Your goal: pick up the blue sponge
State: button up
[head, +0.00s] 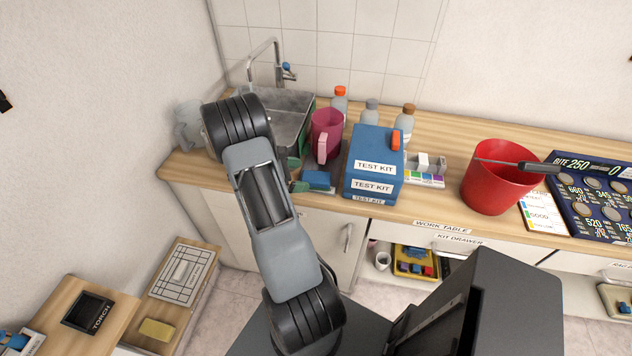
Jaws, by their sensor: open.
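A small blue block, which looks like the blue sponge (318,180), lies on the wooden work table, left of the blue test kit box and in front of the pink jug. My gripper (297,175) is at its left side, mostly hidden behind my arm. Two greenish finger tips show, apart from each other, close to the sponge's left end. The jaws are open. I cannot tell whether the tips touch the sponge or how far it sits between them.
The test kit box (374,168) stands close on the right, the pink jug (326,133) and sink (288,118) behind. A red bucket (492,190) with a screwdriver across it stands farther right. A yellow sponge (157,330) lies at lower left.

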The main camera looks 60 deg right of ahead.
aim_at(312, 175)
jog(key=shift+b+x, duration=0.55)
jog(key=shift+x, duration=1.8)
jog(key=shift+w, duration=0.1)
jog(key=c, duration=1.2)
